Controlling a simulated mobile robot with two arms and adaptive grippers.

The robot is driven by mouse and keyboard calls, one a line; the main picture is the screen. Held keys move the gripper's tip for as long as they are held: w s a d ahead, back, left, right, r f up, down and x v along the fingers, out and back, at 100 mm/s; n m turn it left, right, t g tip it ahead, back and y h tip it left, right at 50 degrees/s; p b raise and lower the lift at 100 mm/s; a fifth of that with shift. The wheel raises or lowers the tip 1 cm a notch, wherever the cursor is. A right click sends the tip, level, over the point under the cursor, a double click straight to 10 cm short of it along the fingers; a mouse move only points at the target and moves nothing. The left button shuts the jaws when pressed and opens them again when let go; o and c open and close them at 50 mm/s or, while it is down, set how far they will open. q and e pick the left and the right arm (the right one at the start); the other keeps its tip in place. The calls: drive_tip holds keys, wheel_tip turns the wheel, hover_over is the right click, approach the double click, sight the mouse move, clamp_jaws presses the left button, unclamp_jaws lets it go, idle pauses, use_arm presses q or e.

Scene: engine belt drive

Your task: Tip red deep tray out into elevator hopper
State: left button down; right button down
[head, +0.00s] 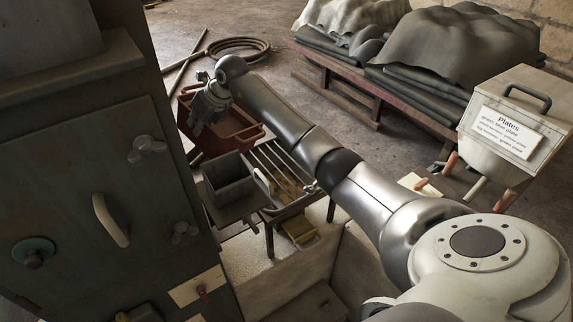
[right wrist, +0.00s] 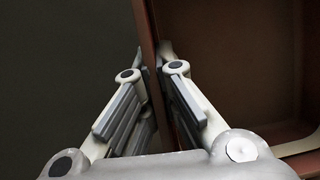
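The red deep tray (head: 237,137) is at the upper left of the head view, beside the dark machine. My right gripper (head: 204,112) reaches down at its near-left side. In the right wrist view, the tray's brown-red inside (right wrist: 235,60) fills the right half. The two fingers of my right gripper (right wrist: 153,70) stand on either side of the tray's wall and close on it. The inside that shows looks empty, but part of it is out of view. I cannot tell for sure which thing is the elevator hopper. My left gripper is not in view.
A dark machine cabinet (head: 85,180) with a handle and knobs fills the left. A grey open box (head: 228,182) and a barred rack (head: 287,172) stand just nearer than the tray. A white "Plates" bin (head: 520,120) stands at right. A coiled hose (head: 240,47) lies on the floor.

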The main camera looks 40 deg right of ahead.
sight(187, 133)
drive_tip(key=shift+w+a+f+g+h, duration=0.6)
drive_tip(key=shift+w+a+h, duration=0.1)
drive_tip(key=shift+a, duration=0.1)
drive_tip(key=shift+w+a+f+n+g+h, duration=0.15)
drive_tip(key=shift+w+a+f+g+h, duration=0.15)
drive_tip(key=shift+f+g+h, duration=0.1)
drive_tip(key=shift+w+a+f+n+g+h, duration=0.2)
drive_tip(key=shift+a+f+g+h, duration=0.1)
drive_tip(key=shift+f+h, duration=0.1)
